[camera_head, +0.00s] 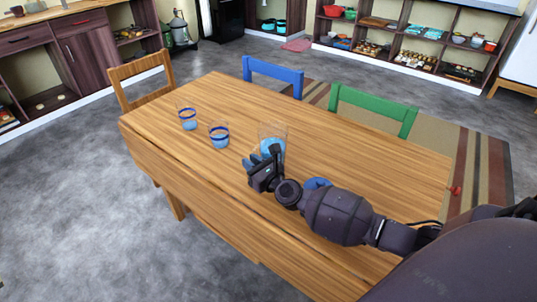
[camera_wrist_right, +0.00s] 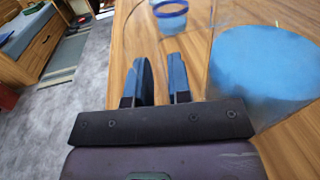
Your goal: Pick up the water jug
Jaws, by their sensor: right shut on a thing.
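The water jug (camera_head: 272,140) is clear with blue water in it and stands upright on the wooden table, as far as I can tell. It fills the right of the right wrist view (camera_wrist_right: 262,65). My right gripper (camera_head: 268,158) is at the jug's near side, and its fingers also show in the wrist view (camera_wrist_right: 162,80). The fingers are shut on a clear part of the jug, seemingly its handle; the exact contact is hard to see. My left gripper is not in view.
Two glasses with blue bands, one at left (camera_head: 187,118) and one nearer the jug (camera_head: 219,135), stand on the table (camera_head: 330,140). Wooden (camera_head: 142,80), blue (camera_head: 273,75) and green (camera_head: 373,108) chairs surround it. A small red thing (camera_head: 455,190) is at the table's right edge.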

